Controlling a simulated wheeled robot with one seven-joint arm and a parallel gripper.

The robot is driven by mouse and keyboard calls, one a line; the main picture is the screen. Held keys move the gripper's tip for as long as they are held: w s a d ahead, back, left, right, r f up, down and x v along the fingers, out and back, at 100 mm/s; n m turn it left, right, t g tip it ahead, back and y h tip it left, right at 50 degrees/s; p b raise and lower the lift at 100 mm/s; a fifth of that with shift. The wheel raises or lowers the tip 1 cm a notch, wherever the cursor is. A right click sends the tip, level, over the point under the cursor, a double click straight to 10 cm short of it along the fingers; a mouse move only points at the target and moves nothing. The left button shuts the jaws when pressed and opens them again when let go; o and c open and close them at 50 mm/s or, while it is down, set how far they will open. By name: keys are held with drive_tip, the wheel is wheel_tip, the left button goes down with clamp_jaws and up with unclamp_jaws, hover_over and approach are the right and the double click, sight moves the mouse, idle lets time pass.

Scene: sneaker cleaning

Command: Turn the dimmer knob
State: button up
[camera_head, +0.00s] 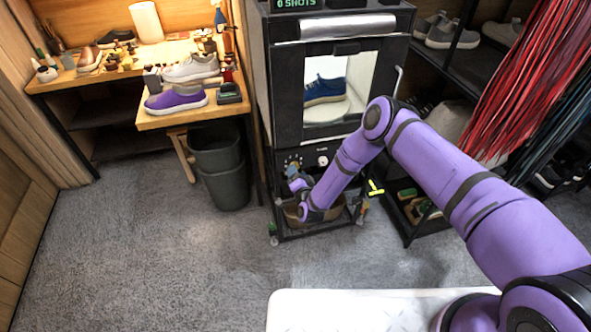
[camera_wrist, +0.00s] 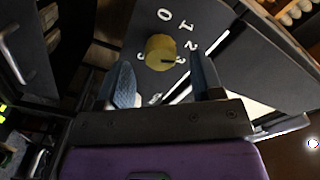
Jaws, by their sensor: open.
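The dimmer knob (camera_wrist: 158,48) is a yellow round knob on a dark panel, with white numerals including 0, 1 and 2 around it in the wrist view. A dark mark on it points to the right in that view. My gripper (camera_wrist: 163,78) is open, with one finger on each side of the knob in the picture. I cannot tell whether either finger touches it. In the head view my gripper (camera_head: 298,183) is in front of the lower panel of the black cabinet (camera_head: 258,75), and the knob is not clearly seen there.
A lit window in the cabinet shows a blue sneaker (camera_head: 324,91). Below the panel a basket (camera_head: 330,210) sits on a low rack. A dark bin (camera_head: 225,185) stands to the left, and a shoe rack (camera_head: 405,215) to the right. Carpet in front is clear.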

drive_tip(key=v, duration=0.7)
drive_tip(key=shift+s, duration=0.4)
drive_tip(key=shift+d, duration=0.15)
